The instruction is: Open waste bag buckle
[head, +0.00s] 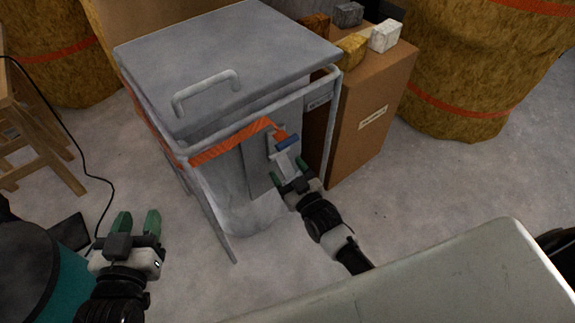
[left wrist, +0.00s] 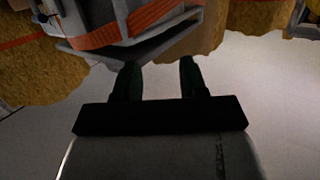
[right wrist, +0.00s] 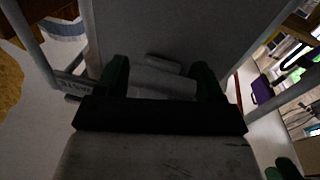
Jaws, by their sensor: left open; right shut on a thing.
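A grey waste bin stand (head: 225,60) with a flat lid and a handle stands in the middle of the head view. An orange strap (head: 230,141) runs around its upper front. A light grey buckle piece with a blue bar (head: 287,143) is at the strap's right end, on the bin's front. My right gripper (head: 294,172) is shut on the buckle; its fingers flank a grey block (right wrist: 160,82) in the right wrist view. My left gripper (head: 136,224) is open and empty, low at the left, apart from the bin. It also shows open in the left wrist view (left wrist: 157,80).
A brown cardboard box (head: 368,105) with several small blocks on top stands right of the bin. Straw-coloured bales with orange bands (head: 470,70) stand behind. A black cable (head: 85,170) and wooden stand (head: 35,140) are at left. Floor between left gripper and bin is clear.

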